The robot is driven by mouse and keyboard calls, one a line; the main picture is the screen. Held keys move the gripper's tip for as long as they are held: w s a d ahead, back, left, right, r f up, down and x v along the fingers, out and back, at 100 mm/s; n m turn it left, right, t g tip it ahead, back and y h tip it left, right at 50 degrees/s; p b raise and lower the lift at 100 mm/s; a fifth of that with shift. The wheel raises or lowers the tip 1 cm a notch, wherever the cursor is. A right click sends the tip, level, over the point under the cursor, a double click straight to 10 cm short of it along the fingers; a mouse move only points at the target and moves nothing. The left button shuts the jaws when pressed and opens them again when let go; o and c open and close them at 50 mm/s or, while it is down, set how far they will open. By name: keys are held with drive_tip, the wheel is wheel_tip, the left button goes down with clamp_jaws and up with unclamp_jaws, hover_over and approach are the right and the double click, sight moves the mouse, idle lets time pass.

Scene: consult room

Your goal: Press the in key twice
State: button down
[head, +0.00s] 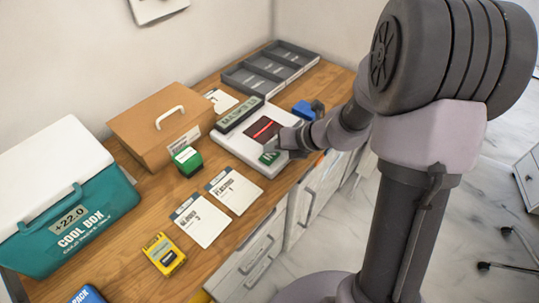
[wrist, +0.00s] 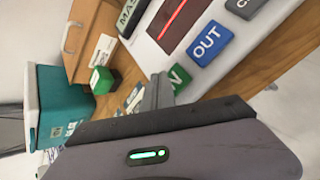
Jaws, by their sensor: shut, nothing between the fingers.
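The white scanner device (head: 236,169) lies on the wooden counter, with a dark window crossed by a red line and a display along its back. Its green in key (head: 268,158) is at the near corner, partly hidden by my gripper. In the wrist view the green key (wrist: 179,78) shows only the end of its label, beside the blue OUT key (wrist: 210,43). My gripper (head: 281,148) is shut and empty, its tip at the green key. In the wrist view the fingers (wrist: 160,88) overlap the key's edge; I cannot tell whether they touch it.
A grey key (wrist: 245,7) lies beyond OUT. A green block (head: 186,160), cards (head: 201,220) and a yellow device (head: 164,254) lie left of the scanner. A brown box (head: 160,125), teal cool box (head: 75,225) and grey tray (head: 270,68) stand farther out.

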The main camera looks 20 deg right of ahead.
sight(272, 157)
drive_tip(key=shift+f, duration=0.25)
drive_tip(key=shift+f+b, duration=0.5)
drive_tip(key=shift+f, duration=0.05)
idle(0.5)
drive_tip(key=shift+r, duration=0.15)
drive_tip(key=shift+r+p, duration=0.8)
drive_tip(key=shift+p, duration=0.15)
wheel_tip(272, 157, up, 5)
drive_tip(key=p, duration=0.5)
drive_tip(key=shift+r, duration=0.15)
